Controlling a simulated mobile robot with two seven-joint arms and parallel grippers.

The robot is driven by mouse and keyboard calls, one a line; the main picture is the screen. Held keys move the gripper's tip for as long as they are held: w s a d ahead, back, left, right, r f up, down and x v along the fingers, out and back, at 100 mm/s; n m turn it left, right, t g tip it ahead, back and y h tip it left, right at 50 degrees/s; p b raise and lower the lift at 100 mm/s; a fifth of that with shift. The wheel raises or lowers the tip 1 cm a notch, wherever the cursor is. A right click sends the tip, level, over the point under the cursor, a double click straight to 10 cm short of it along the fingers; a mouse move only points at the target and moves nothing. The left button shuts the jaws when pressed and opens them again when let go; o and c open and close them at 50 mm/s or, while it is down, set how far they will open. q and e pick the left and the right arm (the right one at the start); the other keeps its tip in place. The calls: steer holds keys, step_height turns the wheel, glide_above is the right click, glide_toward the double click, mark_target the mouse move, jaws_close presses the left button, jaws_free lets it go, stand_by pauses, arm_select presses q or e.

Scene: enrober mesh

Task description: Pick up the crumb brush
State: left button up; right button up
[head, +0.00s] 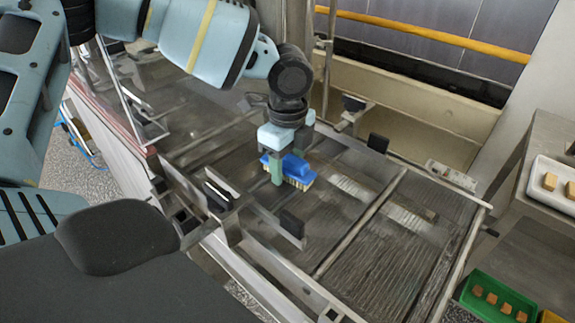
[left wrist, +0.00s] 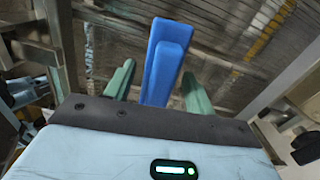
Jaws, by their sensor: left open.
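The crumb brush (head: 298,172) has a blue back and pale yellowish bristles. It sits on the dark mesh (head: 368,255) in the middle of the head view. My left gripper (head: 283,165) points down at it, with a green finger in front of the blue back. In the left wrist view the blue handle (left wrist: 163,65) stands between the two green fingers of my left gripper (left wrist: 155,85). Gaps show on both sides of the handle, so the fingers are open around it. My right gripper is not in either view.
Metal rails and black blocks (head: 291,223) edge the mesh bed. At the right, a white tray (head: 535,190) and a green tray (head: 470,297) hold small brown pieces.

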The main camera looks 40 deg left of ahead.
mark_target(288, 156)
arm_select(q)
steer(key=c, duration=1)
step_height(288, 156, up, 10)
